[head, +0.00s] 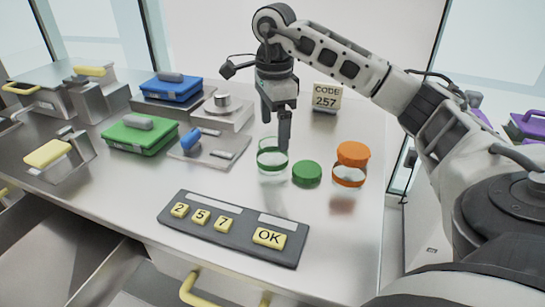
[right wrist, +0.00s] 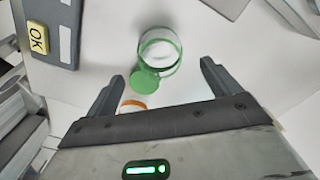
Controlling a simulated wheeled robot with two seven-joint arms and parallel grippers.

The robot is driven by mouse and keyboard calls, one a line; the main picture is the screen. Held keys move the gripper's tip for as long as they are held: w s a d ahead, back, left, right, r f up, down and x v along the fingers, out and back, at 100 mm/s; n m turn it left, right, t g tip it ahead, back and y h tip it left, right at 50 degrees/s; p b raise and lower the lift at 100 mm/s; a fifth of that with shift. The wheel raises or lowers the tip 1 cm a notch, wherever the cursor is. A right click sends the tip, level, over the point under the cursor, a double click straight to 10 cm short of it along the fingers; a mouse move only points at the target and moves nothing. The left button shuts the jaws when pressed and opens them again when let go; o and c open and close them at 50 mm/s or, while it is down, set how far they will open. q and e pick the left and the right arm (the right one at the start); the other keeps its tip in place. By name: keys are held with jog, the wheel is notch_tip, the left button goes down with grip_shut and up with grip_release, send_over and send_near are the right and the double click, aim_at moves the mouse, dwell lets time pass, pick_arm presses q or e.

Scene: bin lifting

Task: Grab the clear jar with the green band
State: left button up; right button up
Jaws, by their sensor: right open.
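The clear jar with the green band (head: 271,159) stands open on the metal table in the head view, left of a loose green lid (head: 307,173). In the right wrist view the jar (right wrist: 160,50) lies ahead of the fingertips, with the green lid (right wrist: 145,79) beside it. My right gripper (head: 283,128) points down above and just behind the jar, partly overlapping it in the head view. In the right wrist view the gripper (right wrist: 162,72) has its fingers wide apart with nothing held. My left gripper is not in view.
A jar with an orange band and orange lid (head: 352,154) stands to the right of the green lid. A keypad (head: 235,228) lies in front. Green (head: 139,135) and blue (head: 171,87) cases are at left. A code sign (head: 326,97) stands behind. Table front right is clear.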

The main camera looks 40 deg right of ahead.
aim_at(272, 137)
notch_tip(272, 137, down, 5)
jog(key=shift+w+a+f, duration=0.1)
jog(key=shift+a+f, duration=0.05)
jog(key=shift+f, duration=0.05)
jog(key=c, duration=1.3)
jog(key=shift+r, duration=0.1)
